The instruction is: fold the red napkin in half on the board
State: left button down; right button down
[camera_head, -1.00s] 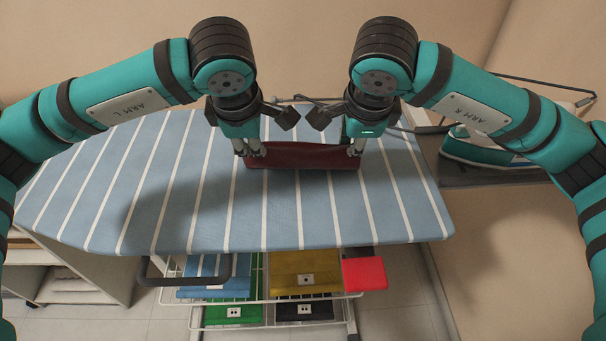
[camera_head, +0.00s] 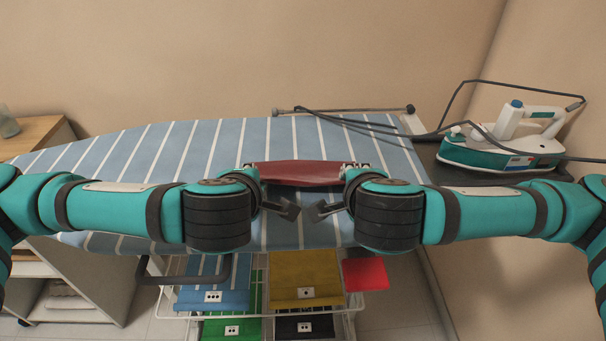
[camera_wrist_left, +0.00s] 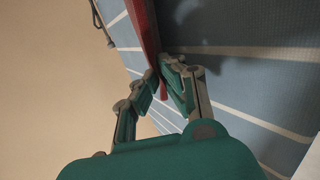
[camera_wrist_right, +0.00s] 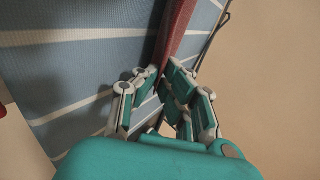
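The red napkin (camera_head: 300,172) is stretched between my two grippers over the blue-and-white striped board (camera_head: 160,160). My left gripper (camera_head: 252,168) is at the napkin's left end and my right gripper (camera_head: 349,169) at its right end. In the left wrist view the fingers (camera_wrist_left: 163,76) close on the napkin's edge (camera_wrist_left: 145,28). In the right wrist view the fingers (camera_wrist_right: 160,78) close on the other end of the napkin (camera_wrist_right: 174,38). My arms cover the board's front part; whether the napkin's lower edge touches the board I cannot tell.
A teal-and-white iron (camera_head: 505,147) with a dark cord stands on a rest at the right. Below the board, a wire rack (camera_head: 350,312) holds folded blue, yellow, green and black cloths. A red item (camera_head: 365,274) lies at its right. The board's left part is clear.

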pick_arm(q)
jog(key=c, duration=1.2)
grip_release()
pick_arm(e)
jog(key=c, duration=1.2)
grip_release()
pick_arm(q)
jog(key=shift+r, duration=0.35)
pick_arm(e)
jog(key=shift+r, duration=0.35)
pick_arm(q)
jog(key=s+r, duration=0.6)
jog(key=r, duration=0.2)
jog(key=shift+r, duration=0.15)
pick_arm(e)
jog(key=s+r, duration=0.6)
jog(key=r, duration=0.2)
jog(key=shift+r, duration=0.15)
